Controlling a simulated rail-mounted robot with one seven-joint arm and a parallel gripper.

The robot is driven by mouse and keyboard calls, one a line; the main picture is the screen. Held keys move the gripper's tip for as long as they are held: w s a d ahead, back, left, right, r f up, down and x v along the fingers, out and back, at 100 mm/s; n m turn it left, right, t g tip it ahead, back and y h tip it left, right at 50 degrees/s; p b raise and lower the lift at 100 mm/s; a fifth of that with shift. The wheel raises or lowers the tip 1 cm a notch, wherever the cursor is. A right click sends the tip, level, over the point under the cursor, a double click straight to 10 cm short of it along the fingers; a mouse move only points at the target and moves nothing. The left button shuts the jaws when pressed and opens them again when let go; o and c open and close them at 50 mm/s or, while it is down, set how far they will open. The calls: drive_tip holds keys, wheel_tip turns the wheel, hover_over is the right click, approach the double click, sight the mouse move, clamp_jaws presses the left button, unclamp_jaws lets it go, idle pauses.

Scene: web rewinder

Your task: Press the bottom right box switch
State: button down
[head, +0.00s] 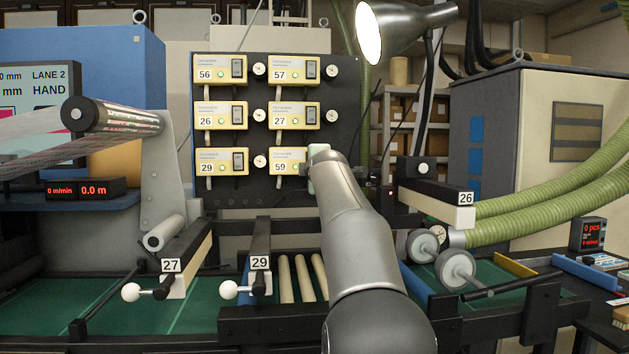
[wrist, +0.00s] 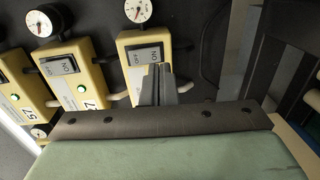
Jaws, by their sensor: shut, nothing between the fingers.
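The bottom right box, a yellow box labelled 59 (head: 284,168), sits on the dark panel in the head view. My arm covers its right part, including its switch, and my fingers are hidden there. In the wrist view the box (wrist: 129,42) faces me with its grey rocker switch (wrist: 143,55), marked OFF on the left part. My gripper (wrist: 158,70) is shut and empty. Its fingertips overlap the right part of the switch in the picture; I cannot tell whether they touch it.
Box 27 (head: 285,115) is just above box 59, and box 29 (head: 212,161) is to its left. Several round gauges (head: 260,161) stand beside the boxes. A lamp (head: 395,30) hangs above my arm. A black bar numbered 26 (head: 430,187) is to the right.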

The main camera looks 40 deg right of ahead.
drive_tip(key=f+b+v, duration=0.2)
drive_tip(key=b+v, duration=0.2)
drive_tip(key=v, duration=0.6)
drive_tip(key=shift+s+b, duration=0.2)
drive_tip(key=shift+b, duration=0.1)
drive_tip(key=shift+f, duration=0.1)
